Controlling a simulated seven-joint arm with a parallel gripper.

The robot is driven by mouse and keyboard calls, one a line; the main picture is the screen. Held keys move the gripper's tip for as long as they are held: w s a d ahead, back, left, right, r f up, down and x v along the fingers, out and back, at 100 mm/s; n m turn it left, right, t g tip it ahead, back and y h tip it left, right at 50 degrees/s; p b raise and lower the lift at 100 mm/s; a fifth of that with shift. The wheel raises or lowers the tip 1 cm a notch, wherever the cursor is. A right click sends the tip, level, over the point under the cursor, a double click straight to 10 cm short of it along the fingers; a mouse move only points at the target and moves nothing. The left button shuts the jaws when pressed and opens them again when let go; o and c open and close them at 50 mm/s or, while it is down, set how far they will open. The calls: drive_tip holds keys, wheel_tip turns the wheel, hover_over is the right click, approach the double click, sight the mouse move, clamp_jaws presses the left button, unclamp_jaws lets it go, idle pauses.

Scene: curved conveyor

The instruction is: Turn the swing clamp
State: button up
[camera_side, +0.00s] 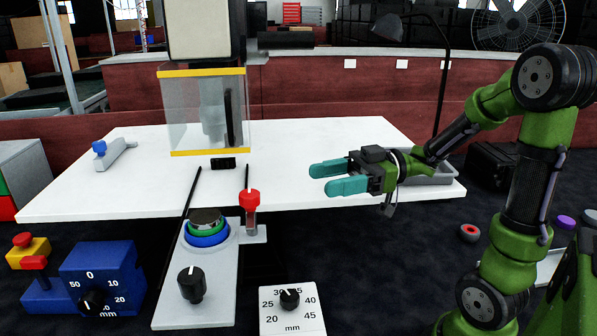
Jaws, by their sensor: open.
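A red-capped upright post (250,215) stands beside a round stack of blue and green rings (206,232) with a dark metal top. It looks like the swing clamp, but I cannot be sure. A grey piece with a blue knob (113,154) lies at the left of the white table. My gripper (321,180) has two teal fingers, spread apart and empty. It is above the right half of the table, pointing left, to the right of the red-capped post and apart from it.
The white table (330,140) is mostly bare in the middle. A clear guarded press (180,110) with yellow edges stands at its back. A grey plate with a black knob (191,285), a blue dial box (100,280) and a white dial plate (291,308) are in front. A grey tray (432,180) is behind my gripper.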

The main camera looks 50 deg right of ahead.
sight(250, 209)
drive_tip(key=x, duration=1.7)
drive_tip(key=shift+s+a, duration=0.1)
drive_tip(key=shift+s, duration=0.2)
drive_tip(key=shift+c, duration=0.3)
drive_tip(key=c, duration=0.9)
